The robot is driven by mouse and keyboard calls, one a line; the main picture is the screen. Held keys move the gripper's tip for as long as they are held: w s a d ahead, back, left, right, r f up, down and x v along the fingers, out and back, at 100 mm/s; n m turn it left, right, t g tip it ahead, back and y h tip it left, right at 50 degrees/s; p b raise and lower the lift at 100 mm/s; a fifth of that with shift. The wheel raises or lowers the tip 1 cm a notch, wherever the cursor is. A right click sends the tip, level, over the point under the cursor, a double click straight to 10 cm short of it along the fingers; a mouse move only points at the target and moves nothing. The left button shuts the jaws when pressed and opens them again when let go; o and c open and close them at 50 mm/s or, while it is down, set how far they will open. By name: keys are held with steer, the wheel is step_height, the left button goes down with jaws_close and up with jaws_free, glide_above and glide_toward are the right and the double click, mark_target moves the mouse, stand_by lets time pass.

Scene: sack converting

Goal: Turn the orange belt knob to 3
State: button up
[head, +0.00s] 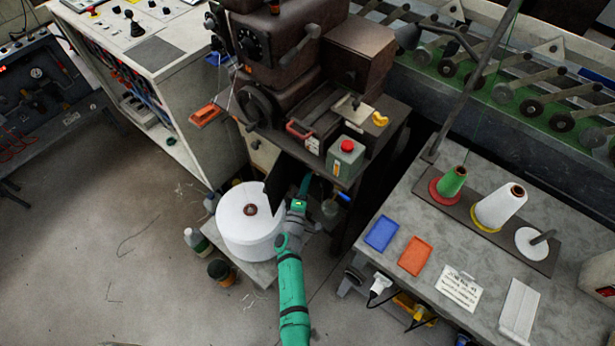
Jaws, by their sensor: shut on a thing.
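My green arm reaches up from the bottom of the head view, past the right side of a large white spool. My gripper (304,184) is at its far end, below the front edge of the dark brown machine (286,98), in the shadow under its table. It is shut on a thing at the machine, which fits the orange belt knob. The fingertips are too small and dark to see clearly. The knob itself and its number marks are hidden or too small to make out, so its setting cannot be read.
The white spool (236,222) stands close left of my arm. At right, a grey table (450,215) holds thread cones, a blue tray (381,233) and an orange tray (415,256). Floor at left is mostly clear.

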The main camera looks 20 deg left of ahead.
steer(key=shift+m, duration=0.5)
steer(key=o, duration=1)
steer(key=s, duration=0.3)
steer(key=s+f, duration=0.1)
steer(key=s, duration=0.6)
steer(key=shift+s+d+f, duration=0.2)
steer(key=shift+s+d, duration=0.2)
steer(key=shift+w, duration=0.1)
